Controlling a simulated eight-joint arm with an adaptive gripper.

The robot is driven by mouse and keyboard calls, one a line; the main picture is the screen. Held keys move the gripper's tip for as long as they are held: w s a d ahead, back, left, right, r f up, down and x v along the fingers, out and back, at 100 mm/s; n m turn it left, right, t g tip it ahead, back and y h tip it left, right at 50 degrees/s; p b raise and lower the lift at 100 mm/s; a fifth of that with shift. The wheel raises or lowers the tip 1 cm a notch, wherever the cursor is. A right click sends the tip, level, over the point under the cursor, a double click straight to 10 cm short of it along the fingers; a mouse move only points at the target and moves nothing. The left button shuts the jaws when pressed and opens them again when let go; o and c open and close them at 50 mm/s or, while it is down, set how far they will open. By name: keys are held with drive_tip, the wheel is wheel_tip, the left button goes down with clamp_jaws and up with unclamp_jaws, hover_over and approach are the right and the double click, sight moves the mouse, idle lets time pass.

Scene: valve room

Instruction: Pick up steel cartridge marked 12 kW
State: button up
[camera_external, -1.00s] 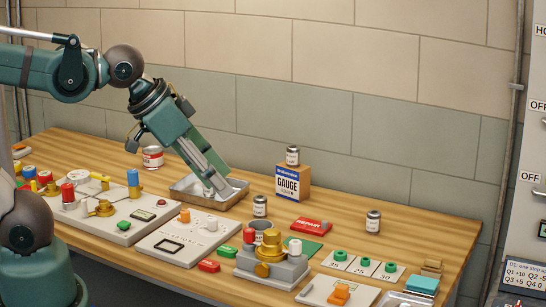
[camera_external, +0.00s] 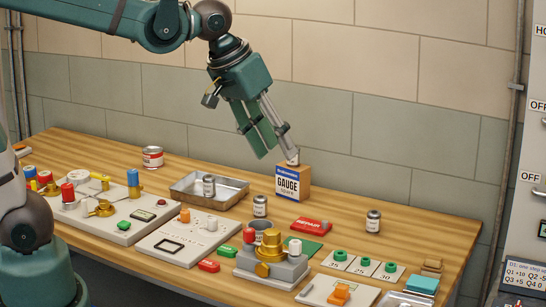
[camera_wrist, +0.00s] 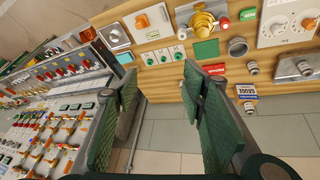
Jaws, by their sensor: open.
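Several small steel cartridges show, and I cannot read 12 kW on any of them. One (camera_external: 208,186) stands in the metal tray (camera_external: 236,197); it also shows in the wrist view (camera_wrist: 304,68). One (camera_external: 260,206) stands on the bench right of the tray, another (camera_external: 373,222) farther right. One stands on the gauge box (camera_external: 292,188), mostly hidden by a finger outside; it shows in the wrist view (camera_wrist: 249,107). My gripper (camera_external: 277,148) is open and empty, tilted, above and beside the gauge box. In the wrist view its fingers (camera_wrist: 160,80) are apart with nothing between.
Control panels (camera_external: 110,222) with knobs fill the bench's left. A brass valve (camera_external: 271,248) stands at the front middle. A red-labelled can (camera_external: 152,157) is at the back left. A red repair box (camera_external: 312,226) lies behind the valve. The wall is close behind the bench.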

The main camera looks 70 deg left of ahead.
drive_tip(key=w+a+f+n+g, duration=0.2)
drive_tip(key=w+a+n, duration=0.25)
drive_tip(key=w, duration=0.85)
drive_tip(key=n+g, duration=0.3)
drive_tip(key=n, duration=0.6)
hover_over(375, 212)
drive_tip(key=shift+m, duration=0.25)
wheel_tip(375, 212, down, 22)
drive_tip(key=shift+s+d+f+p, duration=0.15)
drive_tip(key=shift+f+p, duration=0.05)
drive_tip(key=shift+p, duration=0.25)
drive_tip(key=shift+f, duration=0.35)
drive_tip(key=shift+f, duration=1.25)
